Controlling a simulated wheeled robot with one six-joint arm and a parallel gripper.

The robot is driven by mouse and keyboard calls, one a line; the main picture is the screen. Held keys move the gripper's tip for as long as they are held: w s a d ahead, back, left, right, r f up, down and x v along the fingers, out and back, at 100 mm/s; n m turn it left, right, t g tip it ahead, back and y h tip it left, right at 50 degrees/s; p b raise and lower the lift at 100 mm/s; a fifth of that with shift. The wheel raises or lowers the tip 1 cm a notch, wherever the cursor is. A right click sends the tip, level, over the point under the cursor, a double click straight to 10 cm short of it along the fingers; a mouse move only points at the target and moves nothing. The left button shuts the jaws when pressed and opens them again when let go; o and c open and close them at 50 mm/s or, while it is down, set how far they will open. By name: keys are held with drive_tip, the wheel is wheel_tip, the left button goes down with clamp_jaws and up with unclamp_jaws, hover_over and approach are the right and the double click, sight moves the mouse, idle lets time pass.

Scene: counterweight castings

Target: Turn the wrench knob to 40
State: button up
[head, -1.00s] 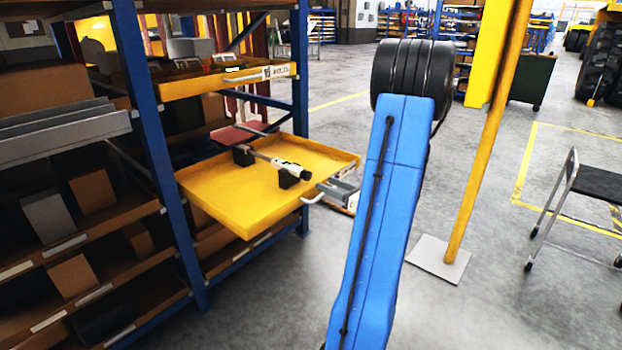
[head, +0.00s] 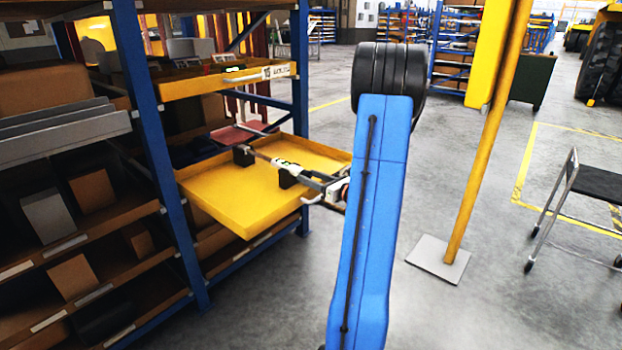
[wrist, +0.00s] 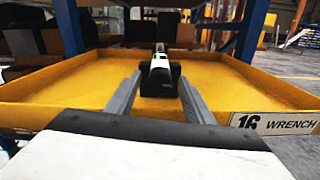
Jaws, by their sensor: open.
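The wrench (head: 262,157) rests on two black supports (head: 288,176) in the yellow drawer tray (head: 225,200), its knob end toward my gripper. In the wrist view the dark wrench knob (wrist: 159,82) faces me, with the pale wrench body behind it. My gripper (head: 322,186) is at the tray's front edge by the knob. In the wrist view my open gripper (wrist: 158,98) has one grey finger on each side of the knob, with a gap to both. The scale reading on the knob is too small to make out.
A label (wrist: 285,122) reading "16 WRENCH" is on the tray's front. A higher yellow drawer (head: 205,85) and a blue rack post (head: 150,130) stand near the tray. A yellow pole (head: 485,150) stands right of my arm. The floor between is clear.

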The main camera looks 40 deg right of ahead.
drive_tip(key=c, duration=1.1)
drive_tip(key=shift+o, duration=0.2)
drive_tip(key=shift+n, duration=0.7)
drive_tip(key=o, duration=1.1)
drive_tip(key=shift+c, duration=0.2)
drive_tip(key=s+d, duration=0.1)
drive_tip(key=s, duration=1.6)
drive_tip(key=shift+s+d, duration=0.15)
drive_tip(key=shift+s, duration=0.05)
